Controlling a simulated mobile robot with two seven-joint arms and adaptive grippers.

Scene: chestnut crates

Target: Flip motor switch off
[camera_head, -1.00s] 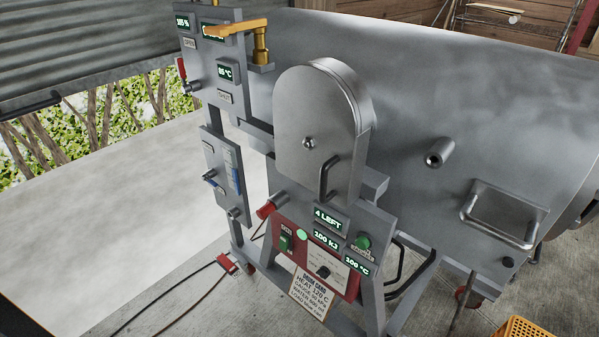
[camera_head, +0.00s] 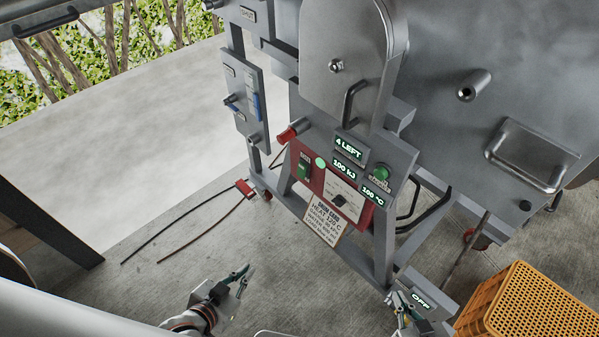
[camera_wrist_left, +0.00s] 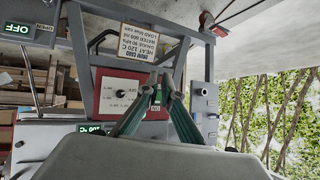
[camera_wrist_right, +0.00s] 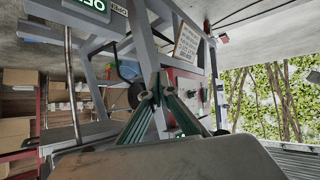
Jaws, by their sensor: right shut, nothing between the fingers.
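A green rocker switch (camera_head: 304,168) sits on the red panel (camera_head: 318,189) below the drum's hatch; its label is too small to read, so I cannot confirm it is the motor switch. A round green lamp (camera_head: 321,162) beside it is lit. My left gripper (camera_head: 245,277) is in front of the machine, well apart from the panel. In the left wrist view its fingers (camera_wrist_left: 162,92) point towards the red panel, with the switch (camera_wrist_left: 157,95) seen near the tips; their gap is unclear. My right gripper (camera_head: 403,303) is shut and empty at the lower right, near the OFF display.
An OFF display (camera_head: 421,299) stands low at the right, beside an orange crate (camera_head: 520,308). A round green button (camera_head: 382,173) is right of the displays. A black cable (camera_head: 180,222) lies on the floor at left. The floor before the machine is mostly clear.

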